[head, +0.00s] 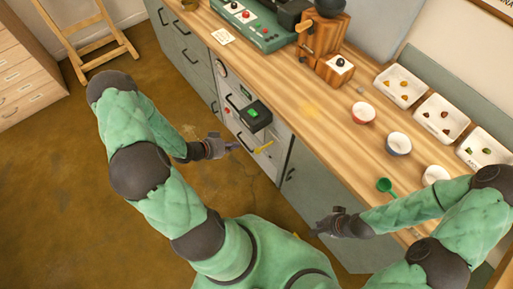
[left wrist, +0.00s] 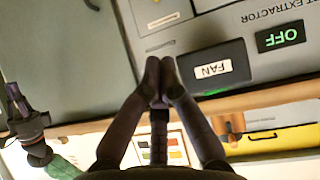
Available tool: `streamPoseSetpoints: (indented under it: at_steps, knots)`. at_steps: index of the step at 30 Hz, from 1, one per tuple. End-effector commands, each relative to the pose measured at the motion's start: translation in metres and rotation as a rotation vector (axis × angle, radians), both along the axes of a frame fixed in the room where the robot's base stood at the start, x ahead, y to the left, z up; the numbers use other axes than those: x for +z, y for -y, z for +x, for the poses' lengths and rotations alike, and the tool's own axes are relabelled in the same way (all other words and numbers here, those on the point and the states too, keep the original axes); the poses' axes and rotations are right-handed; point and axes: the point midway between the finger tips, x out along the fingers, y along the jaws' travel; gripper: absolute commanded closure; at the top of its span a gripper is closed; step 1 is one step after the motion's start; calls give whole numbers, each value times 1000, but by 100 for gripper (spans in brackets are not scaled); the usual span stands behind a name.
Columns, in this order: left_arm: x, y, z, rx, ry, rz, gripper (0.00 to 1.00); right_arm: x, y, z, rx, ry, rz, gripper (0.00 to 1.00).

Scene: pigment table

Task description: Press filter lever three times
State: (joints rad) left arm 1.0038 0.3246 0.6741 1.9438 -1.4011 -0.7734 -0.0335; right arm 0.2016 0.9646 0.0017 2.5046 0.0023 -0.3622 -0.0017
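The green display reads OFF in the left wrist view (left wrist: 281,39). The wooden counter (head: 330,125) above holds bowls (head: 398,143), white pigment trays (head: 442,118), a green spoon (head: 386,186) and a green machine (head: 245,22). Drawer handles project from the cabinet front.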

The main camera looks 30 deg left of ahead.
Motion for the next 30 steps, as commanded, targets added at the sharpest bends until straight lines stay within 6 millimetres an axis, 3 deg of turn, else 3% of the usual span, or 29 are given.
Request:
streamPoseSetpoints:
  at_steps: [8,23,30]
  knots:
    - [-8,5,8,-3,0,-1,100,-5,0,1,1,1,0,100]
    - [-61,39,72,-4,0,-2,100,-35,0,1,1,3,1,100]
    - [-91,43,75,1,-2,-2,100,-48,0,1,1,3,1,100]
